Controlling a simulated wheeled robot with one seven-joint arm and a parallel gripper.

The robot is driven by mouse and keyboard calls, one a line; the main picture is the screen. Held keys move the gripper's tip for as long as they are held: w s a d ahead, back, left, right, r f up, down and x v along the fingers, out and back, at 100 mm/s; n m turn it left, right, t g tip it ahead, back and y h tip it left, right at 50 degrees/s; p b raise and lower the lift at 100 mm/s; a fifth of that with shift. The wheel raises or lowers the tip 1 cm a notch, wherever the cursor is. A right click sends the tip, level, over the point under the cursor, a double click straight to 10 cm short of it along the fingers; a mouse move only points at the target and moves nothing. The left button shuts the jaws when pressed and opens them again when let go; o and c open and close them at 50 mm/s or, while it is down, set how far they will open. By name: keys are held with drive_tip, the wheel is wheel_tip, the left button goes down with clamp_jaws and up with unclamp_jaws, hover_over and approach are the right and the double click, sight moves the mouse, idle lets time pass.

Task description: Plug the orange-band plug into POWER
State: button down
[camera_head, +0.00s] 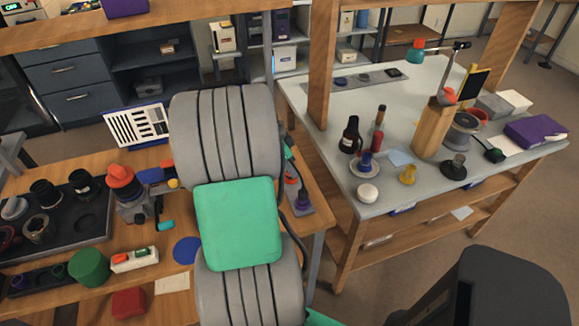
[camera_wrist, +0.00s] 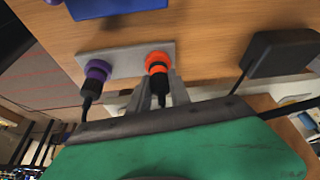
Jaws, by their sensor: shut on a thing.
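The orange-band plug (camera_wrist: 157,70) is a black plug with an orange ring, in the middle of the wrist view. My gripper (camera_wrist: 160,88) has its grey fingers on either side of the plug's dark body and is shut on it. The orange ring overlaps the grey socket plate (camera_wrist: 122,58); I cannot tell whether the plug is seated or just above. A purple-ringed plug (camera_wrist: 95,75) with a black cable stands at the plate's left end. No POWER label is readable. In the head view my arm hides the fingertips; the plate (camera_head: 300,208) shows just right of it.
A black box (camera_wrist: 280,52) with a cable lies right of the plate, and a blue item (camera_wrist: 105,6) lies beyond it. In the head view, a camera-like device with an orange top (camera_head: 122,177) and a green cylinder (camera_head: 89,267) stand left of my arm.

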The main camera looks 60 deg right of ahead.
drive_tip(key=shift+r+p, duration=0.3)
drive_tip(key=shift+r, duration=0.25)
drive_tip(key=shift+r+p, duration=1.35)
drive_tip(key=shift+r, duration=0.9)
